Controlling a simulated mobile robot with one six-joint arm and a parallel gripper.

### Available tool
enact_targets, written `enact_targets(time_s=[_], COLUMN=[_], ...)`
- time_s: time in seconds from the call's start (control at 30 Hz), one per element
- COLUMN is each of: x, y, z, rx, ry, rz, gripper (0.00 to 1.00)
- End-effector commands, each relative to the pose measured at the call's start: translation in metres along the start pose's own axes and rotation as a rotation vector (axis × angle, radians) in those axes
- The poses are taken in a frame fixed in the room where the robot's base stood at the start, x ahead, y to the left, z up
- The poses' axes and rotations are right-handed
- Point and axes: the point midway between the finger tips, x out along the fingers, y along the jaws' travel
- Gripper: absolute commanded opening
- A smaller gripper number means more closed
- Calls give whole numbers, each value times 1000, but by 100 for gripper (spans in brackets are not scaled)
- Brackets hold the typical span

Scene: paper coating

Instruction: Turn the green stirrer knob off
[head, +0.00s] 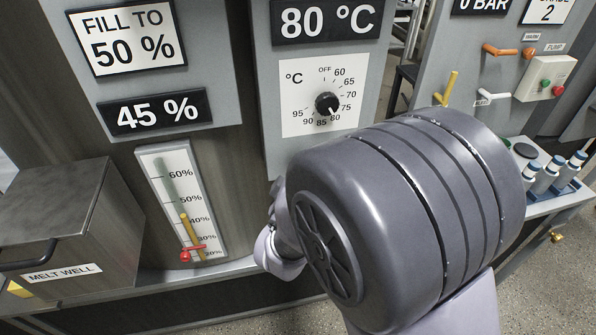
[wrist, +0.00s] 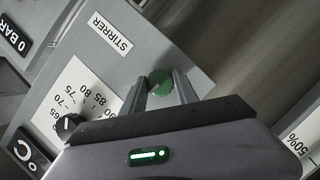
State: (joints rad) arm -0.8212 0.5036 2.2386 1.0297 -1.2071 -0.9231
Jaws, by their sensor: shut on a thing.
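The green stirrer knob (wrist: 160,82) shows in the wrist view between the tips of my gripper (wrist: 163,88), on the grey panel below the STIRRER label (wrist: 110,38). My gripper is shut on the knob, with a finger on each side. The knob's pointer and any off mark cannot be made out. In the head view my arm hides the knob and the gripper's fingers.
A black temperature dial (head: 327,103) on a white scale sits on the same panel, under an 80 °C display (head: 326,19). A level gauge (head: 181,200) and the melt well box (head: 58,230) stand to the left. Orange, yellow and white handles are at the right.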

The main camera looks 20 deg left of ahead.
Motion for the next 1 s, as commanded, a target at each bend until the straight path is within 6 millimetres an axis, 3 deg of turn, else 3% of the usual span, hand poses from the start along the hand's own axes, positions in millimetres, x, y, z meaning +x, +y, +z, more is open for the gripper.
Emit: enact_targets(time_s=[0.6,0.63,0.7,0.73,1.0], x=[0,0,0,0,0], y=[2,2,2,2,1], z=[-3,-3,-2,-2,-1], rx=[-35,-35,-35,-35,-35], ry=[7,7,6,5,3], rz=[20,20,19,18,16], gripper=[0,40,53,57,57])
